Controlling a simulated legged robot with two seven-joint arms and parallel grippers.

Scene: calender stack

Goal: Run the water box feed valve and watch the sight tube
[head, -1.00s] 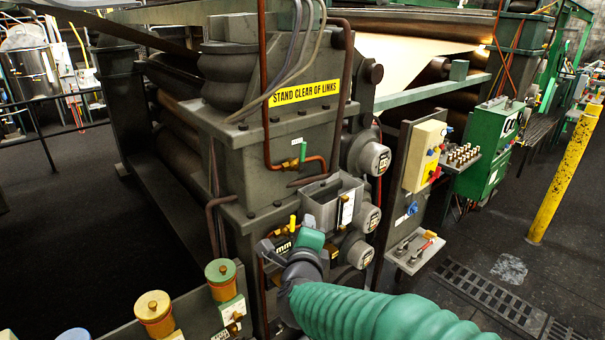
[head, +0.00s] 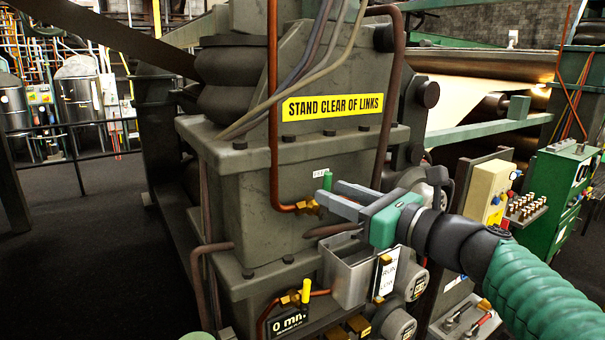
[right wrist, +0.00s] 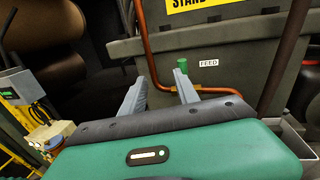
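The feed valve is a green upright lever (head: 327,181) on a brass body (head: 308,207) in a copper pipe. In the right wrist view the lever (right wrist: 182,66) stands left of a white FEED label (right wrist: 208,63). My right gripper (head: 327,191) is open and empty, its fingertips close to the lever; contact cannot be told. The wrist view also shows the fingers (right wrist: 160,78) apart. The grey open-topped water box (head: 345,275) is below the gripper. A white plate reading RUN and LOW (head: 388,275) is on its side. I cannot clearly make out the sight tube. My left gripper is out of view.
A second valve with a yellow lever (head: 305,291) is lower down, above a "0 mn." sign (head: 289,321). A yellow STAND CLEAR OF LINKS sign (head: 332,107) is above. Round gauges (head: 396,325) and a yellow switch box (head: 490,190) stand to the right.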

